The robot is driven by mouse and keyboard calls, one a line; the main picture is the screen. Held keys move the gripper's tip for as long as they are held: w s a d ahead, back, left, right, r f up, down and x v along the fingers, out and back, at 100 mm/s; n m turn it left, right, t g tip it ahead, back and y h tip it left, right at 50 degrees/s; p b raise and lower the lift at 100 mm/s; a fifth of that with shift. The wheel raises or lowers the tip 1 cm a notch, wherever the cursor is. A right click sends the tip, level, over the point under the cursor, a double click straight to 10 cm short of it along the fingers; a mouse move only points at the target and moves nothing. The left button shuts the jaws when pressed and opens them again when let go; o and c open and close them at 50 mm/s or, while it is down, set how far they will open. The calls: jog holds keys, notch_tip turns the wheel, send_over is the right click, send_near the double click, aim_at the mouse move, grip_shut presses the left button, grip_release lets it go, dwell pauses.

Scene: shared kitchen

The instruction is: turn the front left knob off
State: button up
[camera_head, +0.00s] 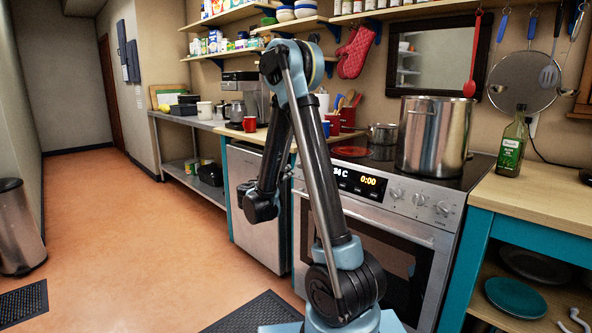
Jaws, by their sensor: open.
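The stove (400,225) stands right of centre with a black glass top and a steel control panel. The right part of the panel has several round knobs, among them one just right of the display (397,193). A red glowing patch (349,151) shows on the left of the cooktop. My arm is folded in front of the stove, with its wrist hanging low at the left. My gripper (288,173) is small and partly hidden there, open and apart from the panel.
A large steel pot (436,137) stands on the cooktop's right, with a smaller pot (382,134) behind. A green bottle (511,143) stands on the wooden counter (545,190) at right. A dishwasher (259,205) is left of the stove.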

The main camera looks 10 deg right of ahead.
jog(key=x, duration=1.4)
jog(key=shift+w, duration=0.2)
jog(key=shift+d, duration=0.15)
